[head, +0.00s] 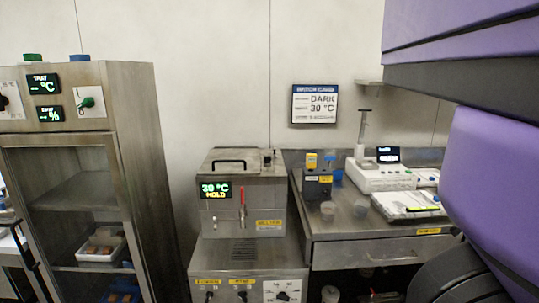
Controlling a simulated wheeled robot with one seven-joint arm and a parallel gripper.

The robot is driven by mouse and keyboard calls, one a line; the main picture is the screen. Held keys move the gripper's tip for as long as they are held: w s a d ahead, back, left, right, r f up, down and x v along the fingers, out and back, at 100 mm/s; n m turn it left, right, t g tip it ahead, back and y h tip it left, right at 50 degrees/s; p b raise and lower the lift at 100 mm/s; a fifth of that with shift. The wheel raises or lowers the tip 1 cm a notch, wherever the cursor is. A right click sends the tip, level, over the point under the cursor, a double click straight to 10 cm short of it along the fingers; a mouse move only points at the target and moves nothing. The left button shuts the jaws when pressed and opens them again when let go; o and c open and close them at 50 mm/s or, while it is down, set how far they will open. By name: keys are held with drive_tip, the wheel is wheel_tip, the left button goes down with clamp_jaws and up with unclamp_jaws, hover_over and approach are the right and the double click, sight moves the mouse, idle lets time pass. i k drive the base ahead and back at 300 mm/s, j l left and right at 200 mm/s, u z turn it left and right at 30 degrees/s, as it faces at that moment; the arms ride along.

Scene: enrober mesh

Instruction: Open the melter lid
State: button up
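The melter (270,219) is a steel box in the middle of the head view, standing on a steel base cabinet. Its lid (258,167) lies flat and closed on top, with a black bar handle (228,163) near the lid's front left. The melter's front display (214,189) reads 30 °C and HOLD, with a red-handled lever beside it. My gripper is not in the picture; only purple and black parts of my arm show at the right edge, apart from the melter.
A steel bench (334,228) with a scale (383,175), clipboard and small cups stands right of the melter. A tall glass-doored cabinet (146,150) stands at left. The wall behind carries a sign (314,104). Space above the lid is clear.

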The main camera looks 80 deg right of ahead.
sight(224, 162)
drive_tip(key=z, duration=1.55)
